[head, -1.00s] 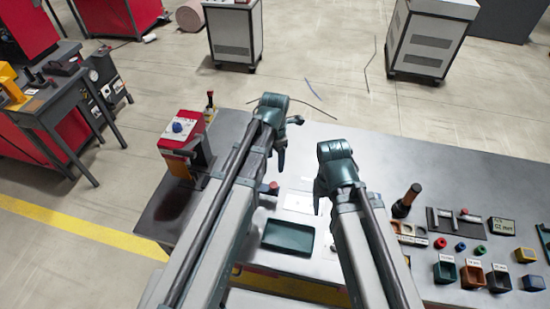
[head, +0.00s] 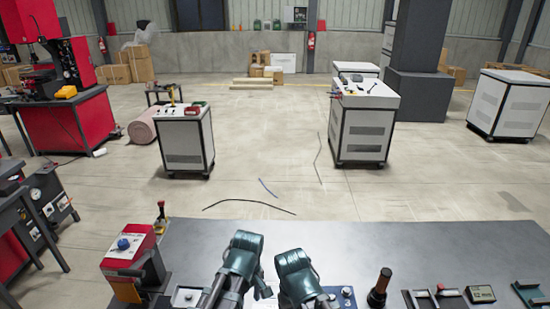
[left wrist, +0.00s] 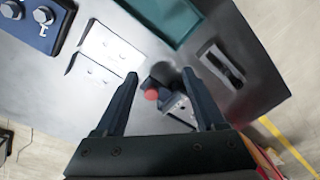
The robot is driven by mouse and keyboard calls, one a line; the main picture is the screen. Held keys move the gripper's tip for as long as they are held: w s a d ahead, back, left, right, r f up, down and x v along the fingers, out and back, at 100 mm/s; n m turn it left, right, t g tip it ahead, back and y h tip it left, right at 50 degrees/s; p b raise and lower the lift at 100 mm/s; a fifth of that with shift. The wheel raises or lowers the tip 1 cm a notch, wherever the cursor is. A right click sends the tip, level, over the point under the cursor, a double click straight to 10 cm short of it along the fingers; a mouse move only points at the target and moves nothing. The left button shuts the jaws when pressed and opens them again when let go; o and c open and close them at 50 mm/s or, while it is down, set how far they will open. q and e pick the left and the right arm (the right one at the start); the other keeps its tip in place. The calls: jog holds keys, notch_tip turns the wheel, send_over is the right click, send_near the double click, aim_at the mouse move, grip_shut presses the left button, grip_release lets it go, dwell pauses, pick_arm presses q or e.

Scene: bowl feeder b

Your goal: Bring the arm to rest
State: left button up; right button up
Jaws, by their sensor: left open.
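My left gripper (left wrist: 160,76) is open in the left wrist view, its two dark fingers apart over the grey bench top (left wrist: 240,105). A dark round part and a red knob (left wrist: 151,94) show between the fingers, below them; nothing is held. In the head view the wrist of my left arm (head: 240,258) is at the bottom middle, over the bench. The wrist of my right arm (head: 296,277) is just to its right, a narrow gap between them. The fingers of my right gripper are hidden, so its opening does not show.
A red box with a blue knob (head: 123,244) stands at the bench's left end. A dark handle (head: 379,284), a small meter (head: 480,294) and a green bin (head: 530,291) are at right. A teal tray (left wrist: 165,18) lies near the left gripper. The bench's far strip is clear.

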pick_arm(q)
jog(key=s+d+f+m+b, duration=0.1)
jog(key=s+m, duration=0.4)
jog(key=m, duration=0.7)
jog(key=shift+s+d+f+b, duration=0.4)
jog(key=shift+f+b, duration=0.15)
jog(key=shift+f, duration=0.25)
dwell(1.8)
